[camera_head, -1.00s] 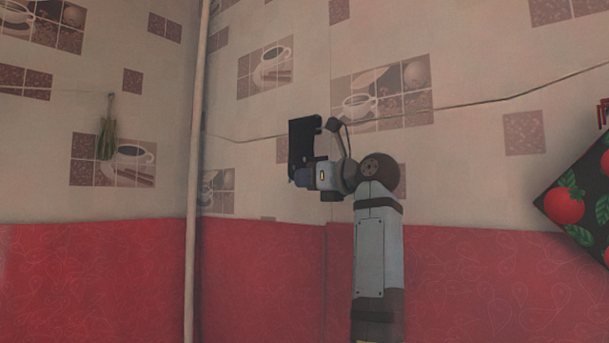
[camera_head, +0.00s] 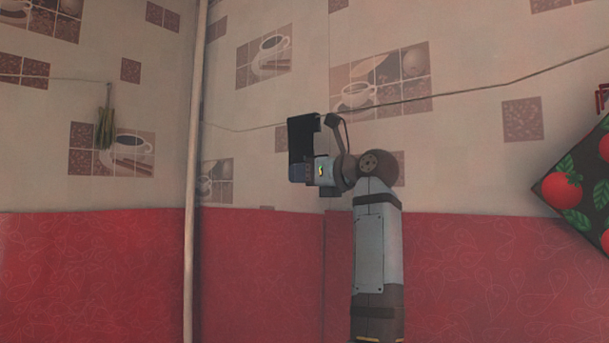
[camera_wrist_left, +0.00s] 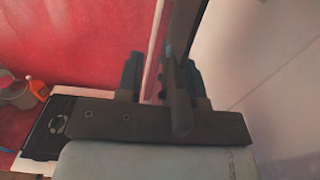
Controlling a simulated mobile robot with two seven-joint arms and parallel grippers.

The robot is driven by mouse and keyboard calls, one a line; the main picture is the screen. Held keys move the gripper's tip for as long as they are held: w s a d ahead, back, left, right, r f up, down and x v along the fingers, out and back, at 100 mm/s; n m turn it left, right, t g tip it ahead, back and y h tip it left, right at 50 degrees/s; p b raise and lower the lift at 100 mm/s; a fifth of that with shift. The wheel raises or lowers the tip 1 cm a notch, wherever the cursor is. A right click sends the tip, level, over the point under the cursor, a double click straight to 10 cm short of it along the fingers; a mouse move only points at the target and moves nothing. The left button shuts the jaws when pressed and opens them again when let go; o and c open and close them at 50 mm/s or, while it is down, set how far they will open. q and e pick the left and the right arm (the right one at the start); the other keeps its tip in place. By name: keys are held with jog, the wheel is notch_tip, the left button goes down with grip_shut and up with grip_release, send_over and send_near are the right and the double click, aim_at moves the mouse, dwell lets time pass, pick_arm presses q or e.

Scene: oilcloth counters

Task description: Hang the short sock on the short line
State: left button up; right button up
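My left gripper (camera_head: 302,148) is raised in front of the patterned wall in the head view, just below a thin line (camera_head: 470,92) in the picture. In the left wrist view its two teal-padded fingers (camera_wrist_left: 162,78) stand apart, with no sock visible between them. A pale pole and red wall show through the gap. Another thin line (camera_head: 70,79) runs along the left wall. I cannot tell which line is the short one. No sock can be made out in either view. My right gripper is not in view.
A pale upright pole (camera_head: 191,230) stands left of my arm. A dried green bunch (camera_head: 105,122) hangs on the left wall. An orange bottle (camera_wrist_left: 38,90) and a grey pot (camera_wrist_left: 17,93) sit low left.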

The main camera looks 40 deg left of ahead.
pick_arm(q)
jog(key=w+d+b, duration=0.1)
jog(key=d+b, duration=0.1)
jog(key=d, duration=1.1)
jog(key=shift+w+d, duration=0.3)
jog(key=shift+d, duration=0.1)
